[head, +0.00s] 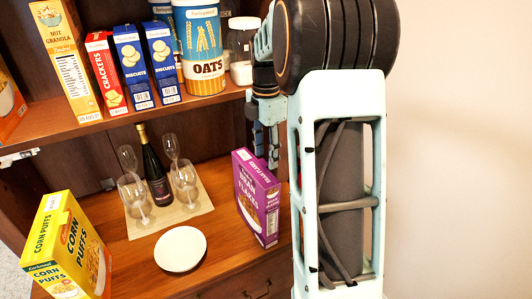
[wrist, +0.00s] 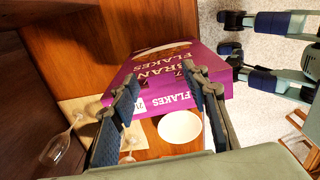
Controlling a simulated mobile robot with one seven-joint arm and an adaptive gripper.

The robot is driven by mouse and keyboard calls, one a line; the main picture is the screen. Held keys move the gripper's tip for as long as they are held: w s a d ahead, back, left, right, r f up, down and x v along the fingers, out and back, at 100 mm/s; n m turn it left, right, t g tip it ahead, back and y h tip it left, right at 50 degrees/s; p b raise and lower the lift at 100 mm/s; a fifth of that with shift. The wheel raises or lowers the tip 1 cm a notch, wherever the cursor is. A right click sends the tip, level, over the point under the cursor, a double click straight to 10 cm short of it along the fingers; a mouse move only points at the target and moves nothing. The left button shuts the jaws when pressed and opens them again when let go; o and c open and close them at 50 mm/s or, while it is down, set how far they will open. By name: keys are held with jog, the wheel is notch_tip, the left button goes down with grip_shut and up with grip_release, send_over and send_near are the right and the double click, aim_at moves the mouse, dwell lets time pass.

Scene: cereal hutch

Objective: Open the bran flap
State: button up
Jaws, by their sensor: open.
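The purple bran flakes box (head: 257,197) stands upright at the right end of the hutch's lower surface. Its narrow top looks flat and closed in the head view; the flap's edge is too small to make out. My gripper (head: 266,132) is above the box, partly hidden behind my arm. In the wrist view, the bran flakes box (wrist: 152,72) shows between and beyond the two fingers of my gripper (wrist: 162,76). The fingers are apart with nothing held between them. I cannot tell whether either finger touches the box.
A yellow corn puffs box (head: 62,240) stands front left. A white plate (head: 180,249) lies between the boxes. Wine glasses (head: 184,180) and a dark bottle (head: 155,172) stand on a mat behind. The upper shelf holds several boxes and an oats canister (head: 203,60).

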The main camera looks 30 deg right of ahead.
aim_at(253, 166)
grip_shut()
dwell(0.3)
jog(key=a+r+h, duration=0.1)
jog(key=h, duration=0.1)
jog(key=a+r+h+b, duration=0.1)
jog(key=h, duration=0.2)
jog(key=shift+s+a+r+t, duration=0.1)
jog(key=shift+a+t, duration=0.05)
jog(key=shift+t, duration=0.15)
jog(key=a+h, duration=0.1)
jog(key=h, duration=0.1)
jog(key=a+r+h+b, duration=0.1)
jog(key=h, duration=0.1)
jog(key=shift+s+a+r+t+h, duration=0.1)
jog(key=shift+s+a+t+h, duration=0.05)
jog(key=shift+t+h, duration=0.15)
jog(key=c, duration=0.7)
grip_release()
jog(key=shift+d+r, duration=0.1)
jog(key=shift+d, duration=0.1)
jog(key=o, duration=0.7)
